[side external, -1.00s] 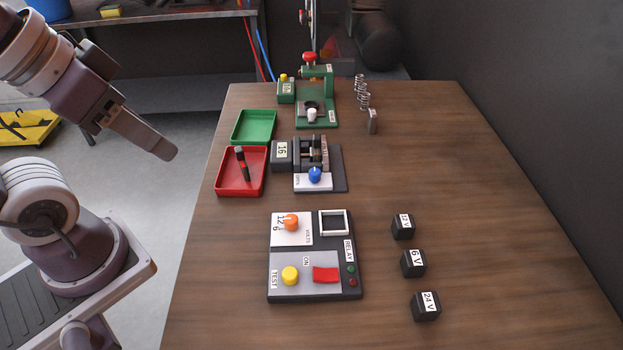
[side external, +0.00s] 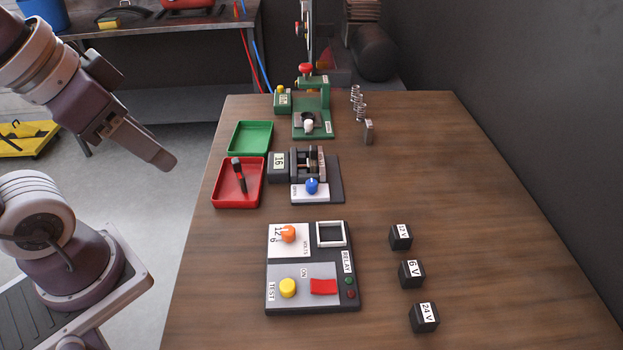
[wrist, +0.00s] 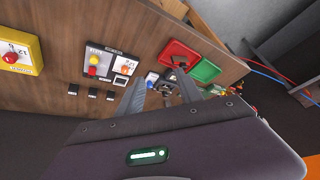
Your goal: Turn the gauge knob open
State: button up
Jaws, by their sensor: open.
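Several knobs show, and I cannot read which is labelled as the gauge knob. A blue knob (side external: 311,185) stands on a white plate at the front of a dark fixture with a "16" block (side external: 279,166). In the wrist view the blue knob (wrist: 152,77) appears between my fingers, some distance beyond them. An orange knob (side external: 288,234) sits on the relay panel (side external: 355,255). A red knob (wrist: 10,57) is on a yellow box (wrist: 35,46) at the wrist view's left edge. My gripper (side external: 165,162) is open and empty, left of the table, clear of everything; it also shows in the wrist view (wrist: 160,82).
A red tray (side external: 218,199) holding a dark marker and a green tray (side external: 238,148) lie left of the fixture. A green press (side external: 312,107) stands behind it. Three black blocks, one marked 6 V (side external: 411,274), stand at right. The right middle of the table is clear.

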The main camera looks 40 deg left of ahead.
jog(key=w+m+g, duration=0.2)
jog(key=w+m, duration=0.4)
jog(key=w, duration=0.1)
jog(key=m+g+h, duration=0.4)
jog(key=m+g, duration=0.2)
jog(key=m, duration=1.1)
send_near(312, 183)
jog(key=shift+s+d+f, duration=0.15)
jog(key=shift+s+f, duration=0.35)
jog(key=shift+s, duration=0.05)
jog(key=shift+w+f, duration=0.25)
jog(key=shift+f, duration=0.05)
jog(key=x, duration=0.7)
jog(key=shift+w, duration=0.1)
grip_shut()
